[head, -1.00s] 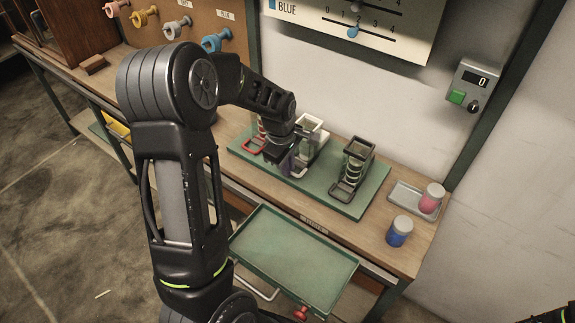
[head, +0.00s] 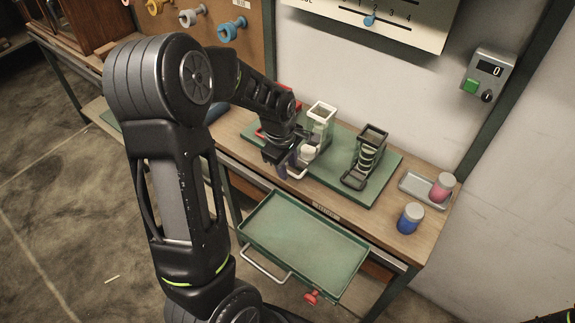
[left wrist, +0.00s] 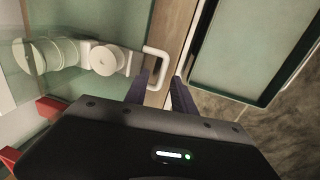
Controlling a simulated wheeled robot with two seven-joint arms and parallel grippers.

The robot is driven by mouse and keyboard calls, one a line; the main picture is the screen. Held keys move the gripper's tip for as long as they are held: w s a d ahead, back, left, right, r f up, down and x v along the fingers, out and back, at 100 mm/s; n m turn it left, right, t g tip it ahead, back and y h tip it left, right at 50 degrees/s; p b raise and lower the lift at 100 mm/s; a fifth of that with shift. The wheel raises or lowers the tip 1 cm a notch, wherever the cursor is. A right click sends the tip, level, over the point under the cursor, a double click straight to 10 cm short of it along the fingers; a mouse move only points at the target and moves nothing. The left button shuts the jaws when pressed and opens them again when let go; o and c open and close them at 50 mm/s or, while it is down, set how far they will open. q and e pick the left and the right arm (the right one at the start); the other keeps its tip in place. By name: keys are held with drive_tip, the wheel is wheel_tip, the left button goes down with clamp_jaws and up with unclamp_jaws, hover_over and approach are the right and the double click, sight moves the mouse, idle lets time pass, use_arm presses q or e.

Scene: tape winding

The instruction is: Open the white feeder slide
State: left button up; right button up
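The white feeder (head: 321,113) stands on the green board, in the middle of the three feeders. Its white slide stands out toward the front, with a pale round spool (head: 309,152) on it clear of the housing. The spool (left wrist: 104,60) and the slide's U-shaped handle (left wrist: 163,58) show in the left wrist view. My left gripper (head: 287,168) is at this handle, near the board's front edge. In the left wrist view its two dark fingers (left wrist: 163,82) stand apart, with the handle's bar between them and space around it. My right gripper is not in view.
The black feeder (head: 371,135) stands to the right; the red one is mostly hidden by my arm. A green tray (head: 305,245) juts out below the table front. Blue (head: 410,218) and pink (head: 442,187) jars stand at the right.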

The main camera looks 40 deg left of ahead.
use_arm(q)
wheel_tip(320, 180, up, 8)
drive_tip(key=s, duration=0.1)
drive_tip(key=shift+s, duration=0.15)
idle(0.4)
drive_tip(key=shift+f, duration=0.15)
idle(0.3)
